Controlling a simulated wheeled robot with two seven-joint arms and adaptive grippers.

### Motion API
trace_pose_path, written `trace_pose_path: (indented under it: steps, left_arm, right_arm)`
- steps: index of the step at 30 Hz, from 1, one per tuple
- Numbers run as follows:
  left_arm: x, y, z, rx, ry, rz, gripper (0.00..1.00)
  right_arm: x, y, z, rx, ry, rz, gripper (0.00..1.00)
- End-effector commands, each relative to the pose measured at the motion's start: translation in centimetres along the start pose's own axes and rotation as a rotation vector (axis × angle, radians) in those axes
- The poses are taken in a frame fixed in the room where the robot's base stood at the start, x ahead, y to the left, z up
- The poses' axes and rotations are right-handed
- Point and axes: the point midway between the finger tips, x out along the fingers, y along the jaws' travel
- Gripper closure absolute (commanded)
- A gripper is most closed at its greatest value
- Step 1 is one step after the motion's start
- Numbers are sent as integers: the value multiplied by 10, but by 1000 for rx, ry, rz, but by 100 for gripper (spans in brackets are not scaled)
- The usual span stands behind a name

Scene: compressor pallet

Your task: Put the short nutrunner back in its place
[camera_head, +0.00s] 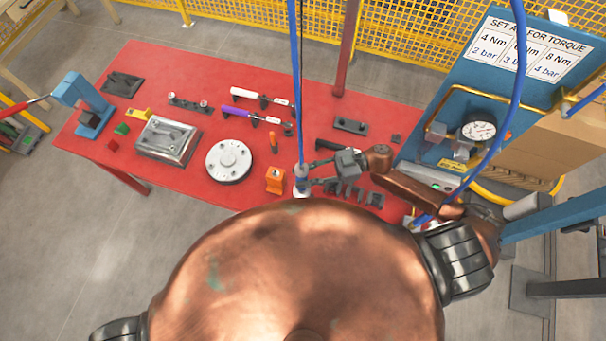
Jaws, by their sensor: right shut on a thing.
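A short upright tool with a blue and pale grey body (300,184), which looks like the short nutrunner, stands at the lower end of a straight blue hose (297,90). My right gripper (308,173) reaches in from the right, with its fingers shut on this tool near the table's front edge. The tool's lower end is near the front edge of the red table (205,65); I cannot tell whether it touches anything. The place for the nutrunner cannot be made out for sure. My left gripper is not in view.
An orange block (275,180) stands just left of the tool, and a round silver flange (229,160) farther left. Dark holders (352,194) lie under my right arm. White- and purple-handled tools (250,115) lie behind. A blue gauge panel (440,100) stands at right.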

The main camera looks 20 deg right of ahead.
Motion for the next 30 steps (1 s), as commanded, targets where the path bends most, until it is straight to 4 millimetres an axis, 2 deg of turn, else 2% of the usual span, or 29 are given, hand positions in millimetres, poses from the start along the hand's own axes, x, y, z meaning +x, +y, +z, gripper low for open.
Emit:
trace_pose_path:
  steps: [1, 2, 10, 20, 23, 30]
  left_arm:
    - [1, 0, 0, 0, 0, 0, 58]
    - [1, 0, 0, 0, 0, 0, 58]
    - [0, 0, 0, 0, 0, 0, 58]
    - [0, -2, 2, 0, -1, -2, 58]
    - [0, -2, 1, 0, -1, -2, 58]
    - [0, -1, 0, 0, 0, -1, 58]
  right_arm:
    - [0, 0, -1, -2, 5, -1, 100]
    - [0, 0, -2, -2, 5, -1, 73]
    - [0, 0, -1, -1, 2, -1, 55]
    - [-4, 0, 2, 2, -4, 1, 54]
    - [-15, 0, 2, 3, -5, 1, 54]
    - [-54, 0, 1, 1, -3, 1, 54]
